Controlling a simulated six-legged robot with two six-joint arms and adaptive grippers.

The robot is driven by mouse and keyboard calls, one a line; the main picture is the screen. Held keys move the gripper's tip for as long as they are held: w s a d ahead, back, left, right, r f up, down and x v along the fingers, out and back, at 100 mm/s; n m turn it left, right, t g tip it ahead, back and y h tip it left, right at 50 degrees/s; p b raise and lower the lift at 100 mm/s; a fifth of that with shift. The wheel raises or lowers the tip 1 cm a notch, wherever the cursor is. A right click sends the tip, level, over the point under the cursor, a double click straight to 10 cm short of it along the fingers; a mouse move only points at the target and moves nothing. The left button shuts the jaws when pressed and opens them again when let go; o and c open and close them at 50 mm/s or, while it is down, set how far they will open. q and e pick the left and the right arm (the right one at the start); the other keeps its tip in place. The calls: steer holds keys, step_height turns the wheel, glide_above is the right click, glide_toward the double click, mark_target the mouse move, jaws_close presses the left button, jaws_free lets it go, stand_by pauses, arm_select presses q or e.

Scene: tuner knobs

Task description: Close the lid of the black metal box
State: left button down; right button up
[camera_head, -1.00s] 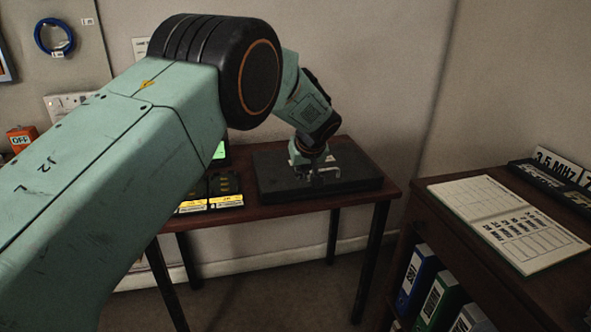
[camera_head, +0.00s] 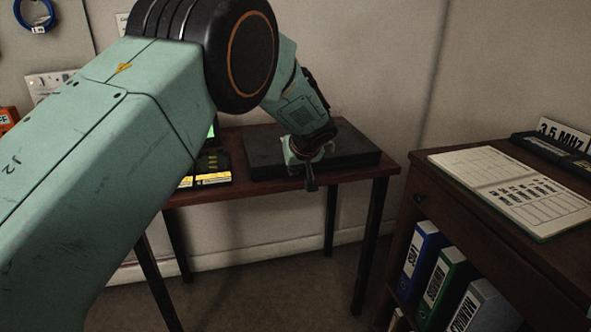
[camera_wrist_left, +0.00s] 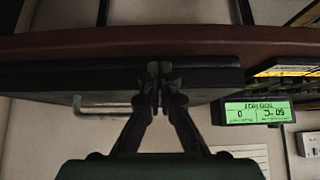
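The black metal box (camera_head: 352,147) lies on the small dark table against the wall. It looks low and flat, with its top lying level; I cannot make out a gap under the lid. Part of the box is hidden behind my left wrist. My left gripper (camera_head: 311,183) is at the front edge of the box, fingers pointing down. In the left wrist view, which is upside down, the gripper (camera_wrist_left: 159,80) has its fingertips together in front of the dark box side (camera_wrist_left: 60,80), with nothing visible between them. A metal handle (camera_wrist_left: 105,110) shows beside them.
The table (camera_head: 375,172) also holds a device with yellow labels (camera_head: 212,174) left of the box. A green display (camera_wrist_left: 257,112) shows in the wrist view. A cabinet with an open notebook (camera_head: 515,190) and binders (camera_head: 440,285) stands at the right.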

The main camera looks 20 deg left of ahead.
arm_select(q)
steer(key=shift+w+d, duration=0.2)
steer(key=shift+s+a, duration=0.1)
steer(key=shift+a, duration=0.15)
steer(key=shift+d+r, duration=0.1)
